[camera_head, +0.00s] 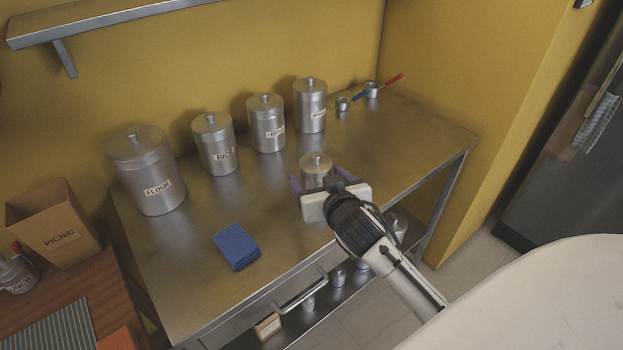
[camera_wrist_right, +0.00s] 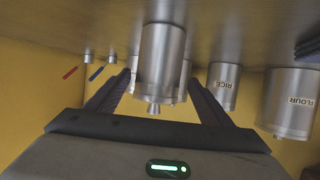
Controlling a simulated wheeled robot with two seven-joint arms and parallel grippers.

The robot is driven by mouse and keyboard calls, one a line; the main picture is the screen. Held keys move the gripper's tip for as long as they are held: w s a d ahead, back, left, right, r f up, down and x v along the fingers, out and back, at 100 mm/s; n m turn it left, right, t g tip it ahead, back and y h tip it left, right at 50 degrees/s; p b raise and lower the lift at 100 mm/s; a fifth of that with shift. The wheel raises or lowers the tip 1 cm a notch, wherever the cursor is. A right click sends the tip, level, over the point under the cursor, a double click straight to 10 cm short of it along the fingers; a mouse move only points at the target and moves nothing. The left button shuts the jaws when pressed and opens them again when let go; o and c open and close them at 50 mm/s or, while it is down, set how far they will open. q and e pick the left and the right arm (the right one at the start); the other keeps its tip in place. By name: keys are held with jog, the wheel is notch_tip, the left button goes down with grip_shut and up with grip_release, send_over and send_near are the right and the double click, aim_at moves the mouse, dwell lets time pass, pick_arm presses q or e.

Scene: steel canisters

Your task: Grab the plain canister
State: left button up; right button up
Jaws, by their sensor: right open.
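The plain canister (camera_head: 316,165) is a small steel cylinder with a knobbed lid and no label that I can see. It stands on the steel table, in front of the labelled row. My right gripper (camera_head: 325,182) is open, with its purple fingers to either side of the canister. In the right wrist view the canister (camera_wrist_right: 160,60) appears upside down between the two fingers (camera_wrist_right: 158,95), with a gap on each side. The lower part of the canister is hidden by my gripper in the head view. My left gripper is not in view.
Labelled canisters stand along the wall: flour (camera_head: 147,172), rice (camera_head: 214,145) and two others (camera_head: 266,124). A blue cloth (camera_head: 236,246) lies at the front of the steel table (camera_head: 185,270). Small pots with red and blue handles (camera_head: 372,91) stand at the back right.

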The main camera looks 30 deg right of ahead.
jog(key=shift+r+x, duration=0.2)
jog(key=shift+x, duration=3.2)
jog(key=shift+d+r, duration=0.1)
jog(key=shift+d, duration=0.05)
jog(key=c, duration=1.3)
